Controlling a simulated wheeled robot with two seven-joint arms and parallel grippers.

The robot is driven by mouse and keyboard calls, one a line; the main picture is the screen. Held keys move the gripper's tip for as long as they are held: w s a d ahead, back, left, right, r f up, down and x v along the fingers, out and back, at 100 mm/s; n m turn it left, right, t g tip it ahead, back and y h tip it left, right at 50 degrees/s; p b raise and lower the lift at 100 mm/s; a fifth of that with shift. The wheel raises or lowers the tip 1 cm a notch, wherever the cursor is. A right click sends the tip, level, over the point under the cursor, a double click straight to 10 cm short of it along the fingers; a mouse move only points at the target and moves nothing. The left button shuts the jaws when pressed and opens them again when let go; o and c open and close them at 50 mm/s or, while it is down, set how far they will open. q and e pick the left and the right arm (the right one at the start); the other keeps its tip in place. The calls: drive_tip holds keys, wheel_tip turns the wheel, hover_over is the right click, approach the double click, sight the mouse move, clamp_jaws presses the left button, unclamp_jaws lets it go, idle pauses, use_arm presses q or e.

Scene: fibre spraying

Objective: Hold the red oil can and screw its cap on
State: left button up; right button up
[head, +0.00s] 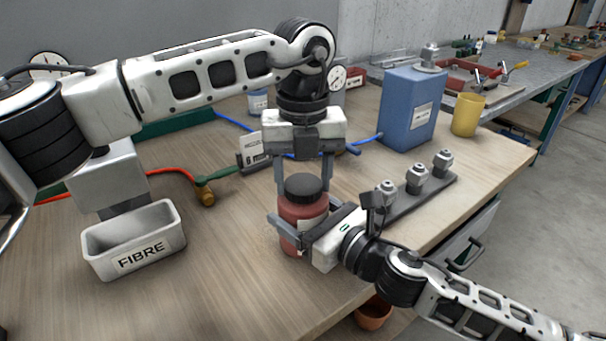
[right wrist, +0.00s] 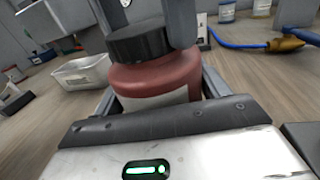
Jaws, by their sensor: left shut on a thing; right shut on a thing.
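The red oil can (head: 300,213) stands upright on the wooden table, with a pale label on its side. Its black cap (head: 303,186) sits on top. My left gripper (head: 303,190) comes straight down from above, with its fingers on both sides of the cap, shut on it. My right gripper (head: 296,232) reaches in from the right, low down, shut around the can's body. In the right wrist view the can (right wrist: 158,75) is between the right fingers, and the cap (right wrist: 140,43) is between the left fingers. Whether the cap is fully seated cannot be told.
A white FIBRE bin (head: 135,240) stands to the left. A blue canister (head: 411,108) and a yellow cup (head: 467,114) stand at the back right. A dark rack with metal nozzles (head: 415,178) lies right of the can. Red and blue hoses cross the table behind.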

use_arm(q)
drive_tip(key=m, duration=1.5)
drive_tip(key=shift+m, duration=0.3)
drive_tip(key=m, duration=1.2)
drive_tip(key=o, duration=1.1)
drive_tip(key=shift+c, duration=0.2)
drive_tip(key=shift+r, duration=2.2)
